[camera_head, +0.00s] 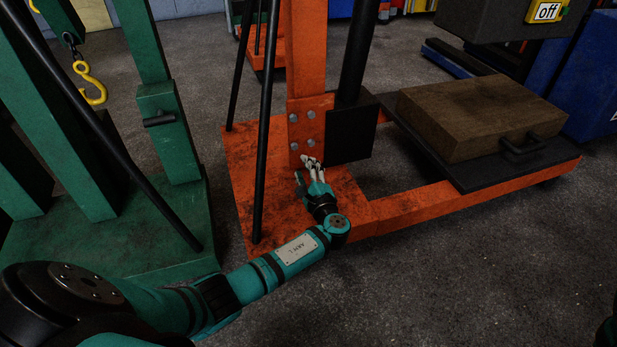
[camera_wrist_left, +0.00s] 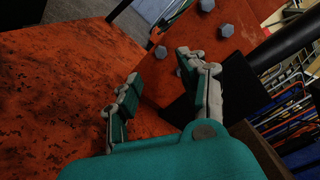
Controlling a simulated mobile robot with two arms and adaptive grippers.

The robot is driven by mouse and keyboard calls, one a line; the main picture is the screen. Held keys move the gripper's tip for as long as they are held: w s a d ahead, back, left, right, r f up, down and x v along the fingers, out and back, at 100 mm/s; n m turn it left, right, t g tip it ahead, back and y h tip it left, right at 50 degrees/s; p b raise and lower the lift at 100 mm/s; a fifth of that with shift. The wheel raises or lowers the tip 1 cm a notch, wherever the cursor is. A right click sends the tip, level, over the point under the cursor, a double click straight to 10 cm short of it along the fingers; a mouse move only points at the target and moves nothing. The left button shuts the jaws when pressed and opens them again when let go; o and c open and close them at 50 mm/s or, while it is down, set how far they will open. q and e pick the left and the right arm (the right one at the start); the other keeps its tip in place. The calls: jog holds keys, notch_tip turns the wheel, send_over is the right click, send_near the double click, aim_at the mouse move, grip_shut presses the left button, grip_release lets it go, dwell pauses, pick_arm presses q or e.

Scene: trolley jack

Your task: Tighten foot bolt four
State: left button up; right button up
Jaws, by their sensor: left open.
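Several grey hex bolts (camera_head: 293,118) sit on the orange foot plate (camera_head: 301,129) at the base of the orange post. They also show in the left wrist view (camera_wrist_left: 226,30). No number shows on them, so I cannot tell which is bolt four. My left gripper (camera_head: 310,162) is open just below the lower bolts. In the left wrist view its fingers (camera_wrist_left: 157,67) stand apart, with one lower bolt (camera_wrist_left: 161,51) beyond the gap. Another lower bolt (camera_wrist_left: 180,72) is partly hidden by the right-hand finger. I see no contact with a bolt. My right gripper is out of view.
Thin black rods (camera_head: 262,130) rise left of the post. A black column (camera_head: 352,120) stands close on its right. A wooden block (camera_head: 480,115) rests on a black platform at right. A green frame (camera_head: 105,235) with a yellow hook (camera_head: 90,84) stands left.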

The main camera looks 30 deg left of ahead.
pick_arm(q)
jog(key=shift+v, duration=1.65)
jog(key=shift+w, duration=0.1)
